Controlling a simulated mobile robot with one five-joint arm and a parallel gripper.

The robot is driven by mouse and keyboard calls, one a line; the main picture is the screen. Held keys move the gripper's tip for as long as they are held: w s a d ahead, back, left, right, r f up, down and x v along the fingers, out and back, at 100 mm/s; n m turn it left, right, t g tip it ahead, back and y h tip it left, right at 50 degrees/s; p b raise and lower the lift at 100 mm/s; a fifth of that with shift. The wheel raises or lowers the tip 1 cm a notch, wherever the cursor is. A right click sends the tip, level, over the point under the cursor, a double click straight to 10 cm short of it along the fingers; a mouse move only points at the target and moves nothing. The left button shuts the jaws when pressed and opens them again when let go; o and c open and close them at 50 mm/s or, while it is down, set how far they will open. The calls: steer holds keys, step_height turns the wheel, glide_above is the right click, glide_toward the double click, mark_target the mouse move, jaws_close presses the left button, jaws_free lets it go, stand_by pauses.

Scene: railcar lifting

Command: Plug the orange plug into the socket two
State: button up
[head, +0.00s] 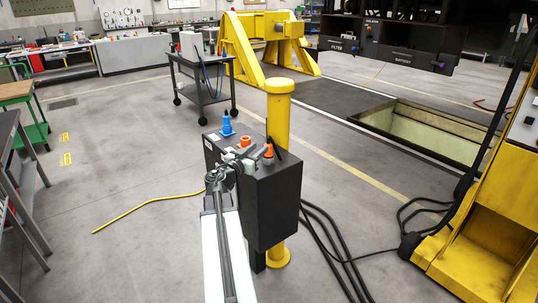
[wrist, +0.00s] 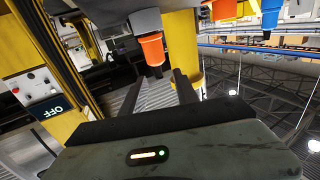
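The orange plug (head: 268,151) stands at the right end of the top of a black box (head: 272,205) on a yellow post. It also shows in the wrist view (wrist: 151,48), near the fingertips. My gripper (wrist: 160,78) is open, with a clear gap between its two dark fingers. The plug appears just beyond the fingertips, and I see no grip on it. I cannot read any socket number, so I cannot tell which is socket two.
The yellow post (head: 278,110) rises right behind the box. Black cables (head: 335,250) hang down to its right, near a yellow lifting column (head: 485,230). A cart (head: 205,80) stands behind. A yellow cable (head: 145,205) lies on the otherwise open floor at left.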

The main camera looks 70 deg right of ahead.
mark_target(268, 141)
steer(key=shift+s+d, duration=0.1)
steer(key=shift+d, duration=0.9)
steer(key=d, duration=0.2)
steer(key=s+d, duration=0.1)
steer(key=d, duration=0.2)
steer(key=shift+s+d+r, duration=0.15)
steer(key=shift+s+d, duration=0.1)
steer(key=shift+d, duration=0.05)
steer(key=shift+a, duration=0.1)
jaws_close()
